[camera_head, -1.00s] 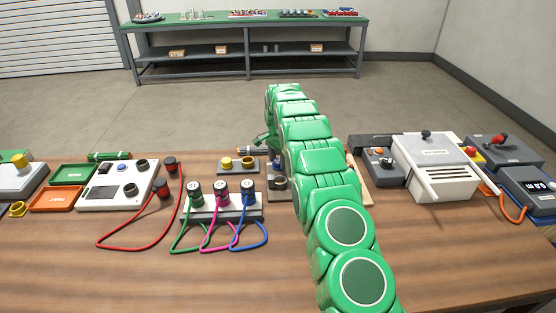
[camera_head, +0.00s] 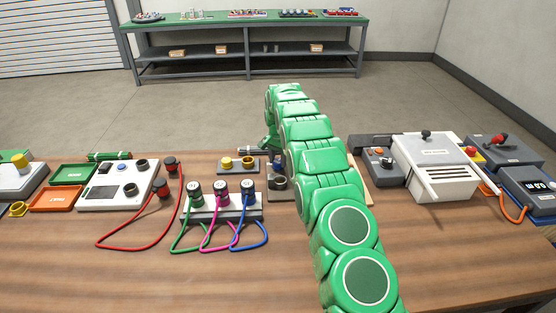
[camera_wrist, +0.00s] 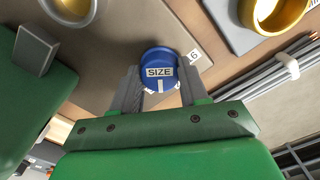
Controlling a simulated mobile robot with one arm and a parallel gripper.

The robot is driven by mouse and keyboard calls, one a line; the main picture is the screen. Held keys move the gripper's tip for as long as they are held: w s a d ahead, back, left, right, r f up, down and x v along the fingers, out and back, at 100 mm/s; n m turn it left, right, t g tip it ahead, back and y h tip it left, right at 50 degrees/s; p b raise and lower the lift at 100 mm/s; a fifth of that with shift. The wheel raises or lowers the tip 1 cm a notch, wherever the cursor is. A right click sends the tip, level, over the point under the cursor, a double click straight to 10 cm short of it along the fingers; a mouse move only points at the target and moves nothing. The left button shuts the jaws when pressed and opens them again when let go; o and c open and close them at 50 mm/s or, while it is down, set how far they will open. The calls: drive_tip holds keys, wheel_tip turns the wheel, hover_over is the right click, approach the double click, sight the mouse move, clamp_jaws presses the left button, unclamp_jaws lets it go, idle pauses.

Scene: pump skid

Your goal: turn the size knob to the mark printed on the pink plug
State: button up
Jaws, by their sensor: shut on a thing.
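The blue size knob (camera_wrist: 158,58), with a white label reading SIZE and a white pointer line, is in the wrist view. My gripper (camera_wrist: 160,80) is shut on it, with one grey finger on each side. The pointer line points toward the bottom of the picture. In the head view the pink plug (camera_head: 220,188) stands between the green plug (camera_head: 194,190) and the blue plug (camera_head: 247,189). Its printed mark is too small to read.
Yellow rings on a grey block (camera_wrist: 241,34) are close right of the knob, with grey rods (camera_wrist: 265,75) beside them. A dark grey block (camera_wrist: 34,50) is at left. The white machine (camera_head: 432,165) stands right of my arm. The front of the table is clear.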

sight(278, 161)
drive_tip(key=n, duration=0.3)
drive_tip(key=shift+n, duration=2.4)
drive_tip(key=o, duration=1.1)
drive_tip(key=shift+c, duration=0.2)
drive_tip(key=shift+r, duration=0.15)
wheel_tip(278, 161, up, 7)
drive_tip(key=shift+f, duration=0.1)
drive_tip(key=shift+r, duration=0.35)
